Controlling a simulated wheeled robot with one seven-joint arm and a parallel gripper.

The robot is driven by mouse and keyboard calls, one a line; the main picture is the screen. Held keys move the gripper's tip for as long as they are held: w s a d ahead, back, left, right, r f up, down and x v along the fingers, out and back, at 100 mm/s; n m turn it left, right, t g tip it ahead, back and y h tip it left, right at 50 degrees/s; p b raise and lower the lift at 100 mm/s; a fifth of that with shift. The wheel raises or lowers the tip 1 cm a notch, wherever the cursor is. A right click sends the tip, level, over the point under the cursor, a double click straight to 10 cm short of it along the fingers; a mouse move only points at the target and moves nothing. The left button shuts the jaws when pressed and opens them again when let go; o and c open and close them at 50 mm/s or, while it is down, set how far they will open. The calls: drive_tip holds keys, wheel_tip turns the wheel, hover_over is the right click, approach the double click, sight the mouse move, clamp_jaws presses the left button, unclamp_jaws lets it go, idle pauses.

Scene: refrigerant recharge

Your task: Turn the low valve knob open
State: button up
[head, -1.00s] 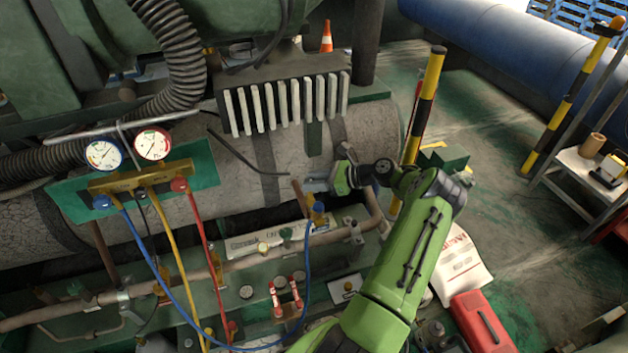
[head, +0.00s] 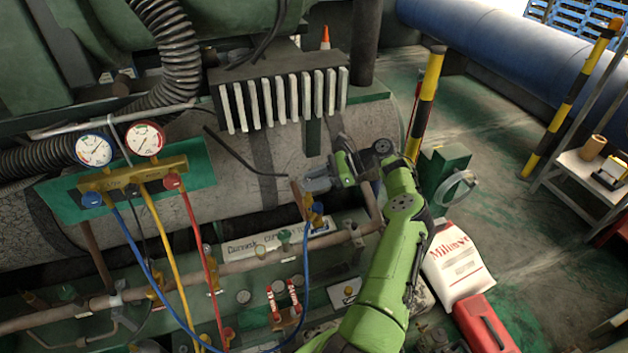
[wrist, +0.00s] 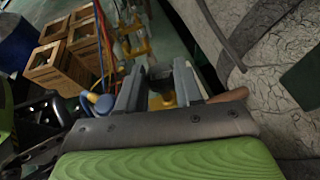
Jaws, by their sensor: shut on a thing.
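A gauge manifold (head: 130,178) on the left carries a blue knob (head: 92,199) and a red knob (head: 173,181) below its two gauges. My gripper (head: 308,186) is well to the right of it, at a brass fitting by a copper pipe. A blue hose end sits just below the jaws there. In the wrist view, my gripper (wrist: 158,82) is shut on a small dark knob (wrist: 160,72) above a yellow brass body (wrist: 160,101). The blue hose fitting (wrist: 100,104) is left of the fingers. The head view hides most of the held knob.
The blue (head: 306,250), yellow (head: 168,245) and red (head: 200,240) hoses hang from the manifold. A finned block (head: 285,98) is above my gripper.

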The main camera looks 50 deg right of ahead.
drive_tip(key=o, duration=1)
drive_tip(key=shift+o, duration=0.2)
drive_tip(key=b+v, duration=0.1)
drive_tip(key=v, duration=0.6)
drive_tip(key=shift+s, duration=0.2)
drive_tip(key=shift+d, duration=0.1)
